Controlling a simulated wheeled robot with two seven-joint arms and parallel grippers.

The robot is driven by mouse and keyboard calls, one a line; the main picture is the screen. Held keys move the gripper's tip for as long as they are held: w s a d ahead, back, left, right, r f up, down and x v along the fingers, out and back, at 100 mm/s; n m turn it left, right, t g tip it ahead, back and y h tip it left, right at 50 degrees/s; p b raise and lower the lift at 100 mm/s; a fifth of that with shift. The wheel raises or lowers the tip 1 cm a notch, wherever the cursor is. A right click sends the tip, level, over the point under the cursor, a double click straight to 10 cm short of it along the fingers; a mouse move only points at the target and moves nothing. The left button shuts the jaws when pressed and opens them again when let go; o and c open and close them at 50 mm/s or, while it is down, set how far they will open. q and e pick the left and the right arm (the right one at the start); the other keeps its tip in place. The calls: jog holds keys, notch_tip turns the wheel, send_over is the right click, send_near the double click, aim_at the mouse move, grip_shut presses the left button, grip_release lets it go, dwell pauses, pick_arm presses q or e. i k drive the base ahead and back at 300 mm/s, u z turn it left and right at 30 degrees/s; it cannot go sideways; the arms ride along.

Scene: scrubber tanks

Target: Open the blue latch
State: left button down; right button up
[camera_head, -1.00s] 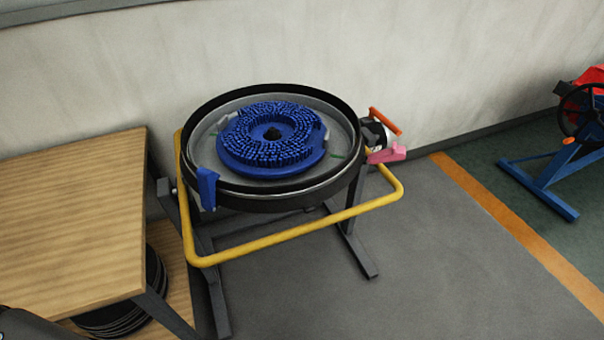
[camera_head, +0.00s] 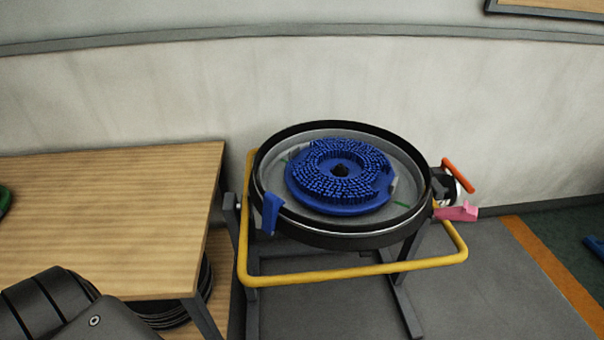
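The blue latch (camera_head: 271,213) is a small upright blue tab on the left front rim of a round black tank (camera_head: 345,241). A round blue brush (camera_head: 340,176) with bristles up lies inside the tank. A dark part of my own left arm shows at the lower left, in front of the wooden table and well apart from the latch. Neither gripper shows in the view.
A yellow bar (camera_head: 355,274) loops around the tank's front on a dark stand. A pink lever (camera_head: 456,212) and an orange handle (camera_head: 458,175) stick out at right. A wooden table (camera_head: 130,230) stands at left. Grey floor (camera_head: 490,290) is clear at right.

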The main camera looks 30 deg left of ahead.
aim_at(271, 205)
jog(key=z, duration=1.2)
jog(key=i, duration=1.8)
jog(key=u, duration=3.55)
